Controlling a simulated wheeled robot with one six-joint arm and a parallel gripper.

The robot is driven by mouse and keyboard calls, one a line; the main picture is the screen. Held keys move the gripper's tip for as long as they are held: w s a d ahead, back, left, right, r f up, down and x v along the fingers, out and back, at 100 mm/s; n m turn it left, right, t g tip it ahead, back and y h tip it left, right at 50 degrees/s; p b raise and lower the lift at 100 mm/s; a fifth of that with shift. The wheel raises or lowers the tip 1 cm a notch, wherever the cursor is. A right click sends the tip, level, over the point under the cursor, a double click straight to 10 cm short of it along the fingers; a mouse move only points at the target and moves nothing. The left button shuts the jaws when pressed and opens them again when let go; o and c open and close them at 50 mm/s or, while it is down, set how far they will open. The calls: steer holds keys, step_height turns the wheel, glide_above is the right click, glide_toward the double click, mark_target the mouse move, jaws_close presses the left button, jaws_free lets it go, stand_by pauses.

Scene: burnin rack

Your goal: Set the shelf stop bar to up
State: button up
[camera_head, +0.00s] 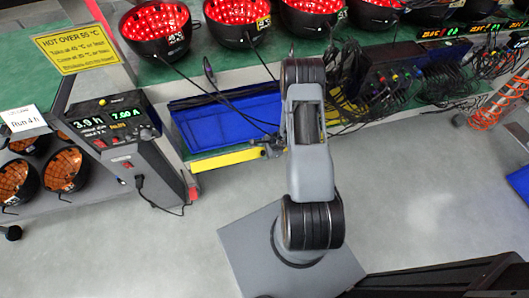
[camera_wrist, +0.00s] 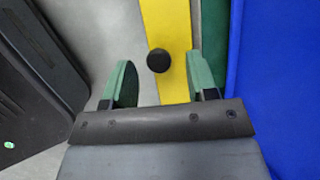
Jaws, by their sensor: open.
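The shelf stop bar appears as a yellow bar (camera_head: 225,159) running along the front of the lower shelf, below the blue bin. Its right part is hidden behind my arm. In the wrist view the yellow bar (camera_wrist: 175,25) runs up the picture, with a round black knob (camera_wrist: 158,60) on it. My gripper (camera_wrist: 162,80) is open, its green fingers on either side of the bar and the knob just beyond the fingertips. Nothing is held. In the head view my gripper (camera_head: 269,146) is small and partly hidden by my arm at the bar.
A blue bin (camera_head: 225,122) sits on the shelf behind the bar. A control box (camera_head: 115,125) with a green display stands left, its cable hanging down. Dark cables (camera_head: 345,113) tangle right of my arm. Red-lit bowls (camera_head: 235,18) line the upper shelf. The floor in front is clear.

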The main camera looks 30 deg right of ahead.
steer(key=shift+w+a+f, duration=0.1)
steer(key=shift+w+f, duration=0.05)
steer(key=shift+f, duration=0.15)
steer(key=c, duration=0.9)
steer(key=shift+c, duration=0.2)
steer(key=shift+w+r, duration=0.15)
steer(key=shift+w, duration=0.05)
stand_by(0.5)
steer(key=o, duration=0.9)
steer(key=shift+s, duration=0.15)
steer(key=shift+o, duration=0.2)
steer(key=p+v, duration=0.3)
steer(key=v, duration=1)
steer(key=shift+r, duration=0.3)
